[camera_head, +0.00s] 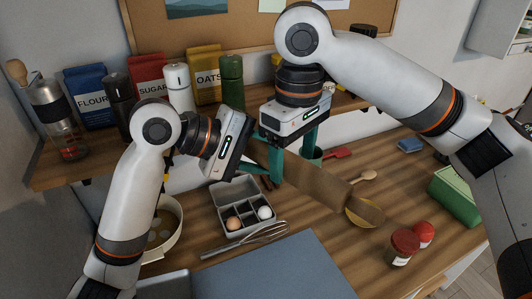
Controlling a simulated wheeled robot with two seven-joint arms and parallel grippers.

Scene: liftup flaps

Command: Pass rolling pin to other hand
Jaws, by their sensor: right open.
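The brown rolling pin (328,182) is in the air, slanting from the two grippers down to the lower right. My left gripper (258,168) is at the pin's upper left end and appears shut on it; its fingertips are partly hidden. My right gripper (291,158) comes from above and is open, with one teal finger in front of the pin and the other behind it. The pin's far left end is hidden behind the grippers.
Below are an egg box (243,207), a whisk (245,240) and a blue-grey board (275,268). A red-lidded jar (402,247) and a yellow bowl (357,219) are at right. A shelf (62,172) with bags and bottles stands behind. A pot (175,240) is at left.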

